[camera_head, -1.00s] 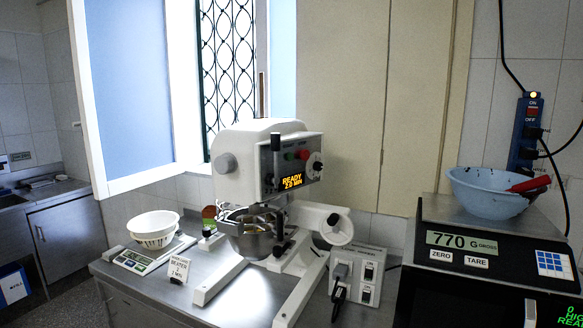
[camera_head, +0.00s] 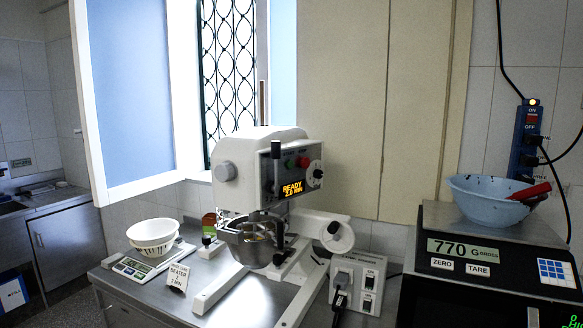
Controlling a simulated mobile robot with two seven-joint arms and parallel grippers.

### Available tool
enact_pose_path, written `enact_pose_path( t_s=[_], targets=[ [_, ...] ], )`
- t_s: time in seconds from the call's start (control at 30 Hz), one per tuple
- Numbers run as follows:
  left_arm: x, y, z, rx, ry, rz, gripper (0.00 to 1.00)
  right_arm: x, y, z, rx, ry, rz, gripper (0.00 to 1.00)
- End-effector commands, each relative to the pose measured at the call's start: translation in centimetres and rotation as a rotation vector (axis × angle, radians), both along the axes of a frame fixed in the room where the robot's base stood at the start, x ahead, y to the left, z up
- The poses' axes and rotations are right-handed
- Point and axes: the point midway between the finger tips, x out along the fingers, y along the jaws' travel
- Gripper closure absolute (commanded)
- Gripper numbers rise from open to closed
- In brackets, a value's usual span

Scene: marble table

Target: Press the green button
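A white stand mixer (camera_head: 240,180) with a metal bowl (camera_head: 250,240) stands on the steel counter in the middle of the head view. Its dark control panel faces right and toward me. The small green button (camera_head: 290,164) is on this panel, left of a red button (camera_head: 303,162) and above a lit orange display (camera_head: 292,189) that reads READY. A round dial (camera_head: 317,174) is at the panel's right edge. The buttons are small, so I cannot tell whether the green one is pressed in. Neither of my grippers is in view.
A small scale with a white bowl (camera_head: 153,232) and a sign card (camera_head: 177,277) stand left of the mixer. A socket box (camera_head: 357,284) with a plug is to its right. A large scale (camera_head: 490,240) with a blue bowl (camera_head: 488,205) stands at the right.

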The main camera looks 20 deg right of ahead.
Motion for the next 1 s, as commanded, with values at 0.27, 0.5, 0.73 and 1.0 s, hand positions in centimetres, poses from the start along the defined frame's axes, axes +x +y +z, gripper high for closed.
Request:
enact_pose_path(
  t_s=[0.27,0.5,0.73,1.0],
  targets=[
    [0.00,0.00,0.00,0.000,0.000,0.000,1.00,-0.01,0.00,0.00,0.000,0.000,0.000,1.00],
    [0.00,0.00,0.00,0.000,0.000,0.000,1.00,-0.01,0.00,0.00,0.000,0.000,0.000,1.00],
    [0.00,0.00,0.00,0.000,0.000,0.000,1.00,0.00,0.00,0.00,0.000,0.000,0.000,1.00],
    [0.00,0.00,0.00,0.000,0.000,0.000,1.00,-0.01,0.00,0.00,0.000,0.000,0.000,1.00]
  ],
)
